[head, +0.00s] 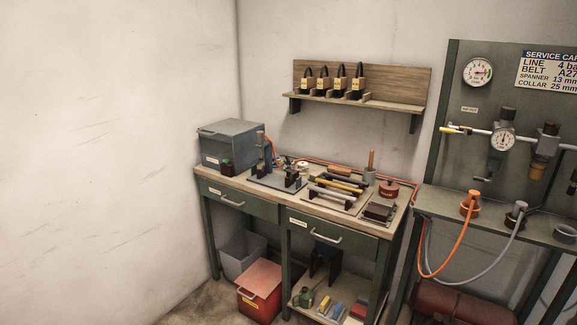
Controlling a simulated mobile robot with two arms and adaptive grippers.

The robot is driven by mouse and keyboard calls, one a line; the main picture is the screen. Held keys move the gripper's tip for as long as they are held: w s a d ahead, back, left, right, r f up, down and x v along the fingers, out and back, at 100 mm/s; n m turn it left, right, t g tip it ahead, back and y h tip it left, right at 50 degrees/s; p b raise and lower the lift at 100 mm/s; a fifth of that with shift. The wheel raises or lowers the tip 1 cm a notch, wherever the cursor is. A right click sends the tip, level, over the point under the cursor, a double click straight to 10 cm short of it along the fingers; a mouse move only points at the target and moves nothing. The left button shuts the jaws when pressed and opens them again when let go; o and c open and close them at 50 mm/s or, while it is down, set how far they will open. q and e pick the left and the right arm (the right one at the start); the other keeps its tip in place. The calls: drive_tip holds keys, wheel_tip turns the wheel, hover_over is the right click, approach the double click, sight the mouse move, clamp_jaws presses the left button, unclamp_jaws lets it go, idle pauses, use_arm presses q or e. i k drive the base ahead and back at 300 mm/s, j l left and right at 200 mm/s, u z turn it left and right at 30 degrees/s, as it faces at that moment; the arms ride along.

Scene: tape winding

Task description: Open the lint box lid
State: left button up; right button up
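Two lidded boxes show in the head view, and I cannot read a label naming either as the lint box. One is a red box (259,298) on the floor under the workbench, with a paler red lid (262,277) that looks shut and a small yellow label on its front. The other is a grey metal box (225,152) on the left end of the bench top; its lid (231,128) also looks shut. Neither of my grippers is in view.
The green workbench (232,204) has two drawers, both shut, and tools crowd its top. An open grey bin (240,259) stands behind the red box. A wall shelf (350,103) holds several padlock-like items. A service panel and hoses are at right.

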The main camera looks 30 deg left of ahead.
sight(232, 127)
drive_tip(key=u, duration=1.55)
